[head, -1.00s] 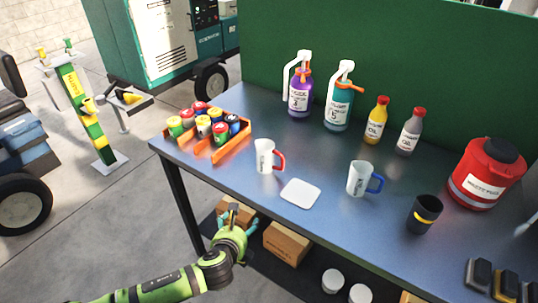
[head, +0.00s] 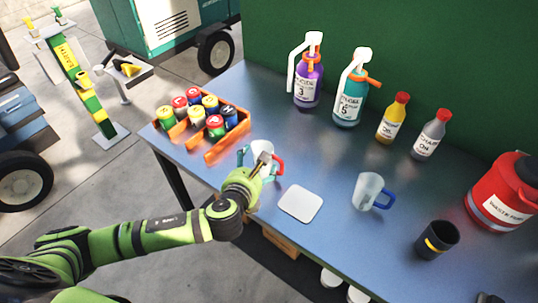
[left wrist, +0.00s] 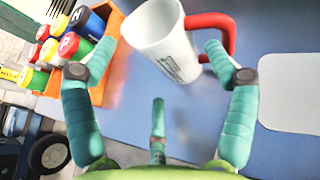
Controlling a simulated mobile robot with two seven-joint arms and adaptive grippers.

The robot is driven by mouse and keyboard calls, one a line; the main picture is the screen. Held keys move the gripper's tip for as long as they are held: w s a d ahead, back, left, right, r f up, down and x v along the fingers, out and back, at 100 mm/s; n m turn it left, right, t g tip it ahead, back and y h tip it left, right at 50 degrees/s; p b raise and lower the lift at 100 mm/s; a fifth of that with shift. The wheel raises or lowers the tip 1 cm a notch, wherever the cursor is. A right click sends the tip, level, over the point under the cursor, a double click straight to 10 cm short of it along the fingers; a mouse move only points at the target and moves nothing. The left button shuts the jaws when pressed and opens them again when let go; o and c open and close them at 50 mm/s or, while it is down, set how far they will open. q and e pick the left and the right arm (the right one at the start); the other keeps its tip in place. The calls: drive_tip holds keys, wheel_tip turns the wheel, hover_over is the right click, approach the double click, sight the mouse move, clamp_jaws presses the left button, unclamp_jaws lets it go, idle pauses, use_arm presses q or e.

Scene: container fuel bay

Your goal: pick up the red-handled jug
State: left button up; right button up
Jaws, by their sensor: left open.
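The red-handled jug (head: 262,148) is white and stands on the blue-grey table, partly hidden behind my left gripper in the head view. In the left wrist view the jug (left wrist: 160,42) is at the top, with its red handle (left wrist: 215,30) to the right. My left gripper (head: 260,165) is open at the table's front edge, in front of the jug. In the left wrist view its teal fingers (left wrist: 160,60) are spread, one on each side of the jug's lower part. I cannot tell whether they touch it. My right gripper is out of view.
An orange rack (head: 229,145) with several coloured cans stands left of the jug. A white square pad (head: 301,204) lies to its right, then a blue-handled jug (head: 368,191) and a black cup (head: 437,240). Pump bottles (head: 308,85) and small bottles stand behind.

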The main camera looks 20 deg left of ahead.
use_arm(q)
drive_tip(key=shift+p+x, duration=0.5)
drive_tip(key=shift+x, duration=0.5)
drive_tip(key=x, duration=0.2)
drive_tip(key=shift+w+f, duration=0.15)
drive_tip(key=shift+w, duration=0.05)
drive_tip(key=shift+w+f, duration=0.15)
drive_tip(key=shift+w, duration=0.15)
drive_tip(key=shift+s, duration=0.1)
drive_tip(key=c, duration=0.9)
drive_tip(key=shift+c, duration=0.2)
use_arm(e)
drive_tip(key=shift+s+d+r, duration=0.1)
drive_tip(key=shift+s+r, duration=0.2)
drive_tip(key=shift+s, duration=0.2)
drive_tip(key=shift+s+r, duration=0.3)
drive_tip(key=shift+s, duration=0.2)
